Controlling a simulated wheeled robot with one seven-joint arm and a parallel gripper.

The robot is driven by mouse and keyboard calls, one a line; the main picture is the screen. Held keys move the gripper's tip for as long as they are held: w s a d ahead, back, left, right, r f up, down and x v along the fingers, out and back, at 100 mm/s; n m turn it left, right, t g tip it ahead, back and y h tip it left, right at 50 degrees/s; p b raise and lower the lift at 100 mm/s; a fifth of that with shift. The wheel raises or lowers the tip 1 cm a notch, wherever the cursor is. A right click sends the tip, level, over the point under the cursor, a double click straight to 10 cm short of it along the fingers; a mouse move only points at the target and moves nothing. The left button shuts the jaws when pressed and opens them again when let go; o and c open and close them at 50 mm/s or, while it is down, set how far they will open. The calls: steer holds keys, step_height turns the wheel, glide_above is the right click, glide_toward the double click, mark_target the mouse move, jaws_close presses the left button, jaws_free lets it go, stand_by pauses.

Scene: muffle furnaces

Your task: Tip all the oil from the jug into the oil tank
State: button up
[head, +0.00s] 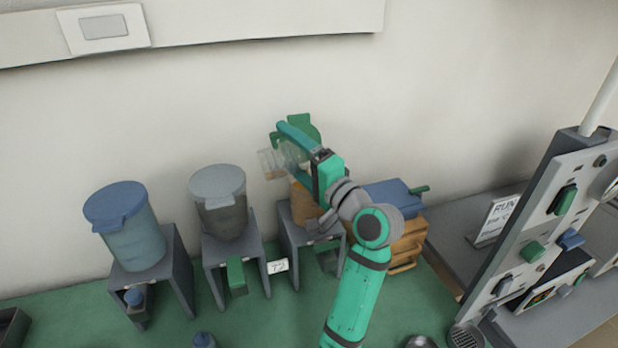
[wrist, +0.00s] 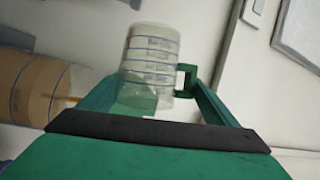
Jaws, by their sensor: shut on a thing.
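The clear jug (head: 275,160) has ring markings and a green handle (wrist: 187,78), both plain in the wrist view (wrist: 152,62). My gripper (head: 290,150) is shut on the jug, one finger on each side. The jug is held tilted, high at the amber tank, its mouth towards the left in the head view. How much oil is in it I cannot tell. The amber-brown tank (head: 302,205), seemingly the oil tank, has its green lid (head: 305,130) raised. My arm partly hides it. It shows in the wrist view (wrist: 30,85) with a thin orange streak (wrist: 70,98).
A grey-lidded tank (head: 220,205) and a blue-lidded tank (head: 125,225) stand left on grey stands. A control panel (head: 545,230) rises at the right. The wall is close behind the tanks.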

steer(key=shift+d+r, duration=0.1)
stand_by(0.4)
steer(key=shift+w, duration=0.7)
steer(key=shift+s+a, duration=0.15)
steer(key=shift+a, duration=0.1)
steer(key=shift+s+a+f+n+g, duration=0.2)
steer(key=shift+s+n+g, duration=0.1)
steer(key=shift+n, duration=0.4)
steer(key=shift+s+a+f+n+g, duration=0.35)
steer(key=shift+s+a+n+g, duration=0.1)
steer(key=shift+n, duration=0.65)
